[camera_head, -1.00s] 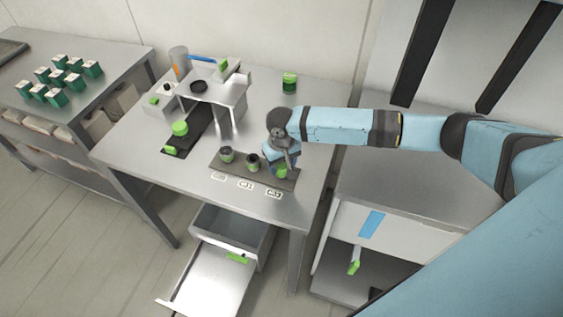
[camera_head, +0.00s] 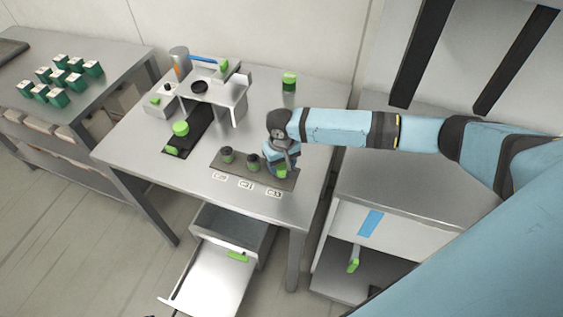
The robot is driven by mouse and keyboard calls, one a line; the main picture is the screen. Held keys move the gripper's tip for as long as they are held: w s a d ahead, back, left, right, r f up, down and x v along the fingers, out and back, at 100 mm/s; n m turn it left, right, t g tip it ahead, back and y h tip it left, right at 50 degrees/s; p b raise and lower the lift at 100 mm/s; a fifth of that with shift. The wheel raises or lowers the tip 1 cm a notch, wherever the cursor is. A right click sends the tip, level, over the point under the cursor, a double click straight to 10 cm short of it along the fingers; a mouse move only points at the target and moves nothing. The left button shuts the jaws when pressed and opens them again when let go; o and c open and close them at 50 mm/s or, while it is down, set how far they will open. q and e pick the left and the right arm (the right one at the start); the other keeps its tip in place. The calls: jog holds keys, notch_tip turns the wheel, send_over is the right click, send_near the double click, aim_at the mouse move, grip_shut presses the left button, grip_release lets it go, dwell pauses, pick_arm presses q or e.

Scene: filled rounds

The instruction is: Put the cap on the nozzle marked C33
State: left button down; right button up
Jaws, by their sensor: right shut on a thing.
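My right gripper (camera_head: 283,164) is shut at the right end of a dark strip (camera_head: 217,165) on the grey table. A bright green piece, apparently the cap (camera_head: 282,174), shows just below its fingers. Two dark round nozzles, a left one (camera_head: 227,155) and a middle one (camera_head: 252,163), stand on the strip to the left of the gripper. Any nozzle under the gripper is hidden, so I cannot tell whether the cap touches one. White labels lie in front of the strip, the right one (camera_head: 274,193) in front of the gripper; their print is too small to read surely. My left gripper is out of view.
A grey stand (camera_head: 232,98) and a dark mat (camera_head: 198,130) with a green-topped piece (camera_head: 181,128) are at the left. A green-and-dark jar (camera_head: 289,82) stands at the back. An open drawer (camera_head: 213,275) juts out below the table front. A cabinet stands at right.

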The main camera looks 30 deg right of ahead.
jog(key=shift+f, duration=0.2)
dwell(0.3)
jog(key=o, duration=1.3)
notch_tip(320, 180, up, 2)
jog(key=p, duration=0.3)
jog(key=shift+r, duration=2.5)
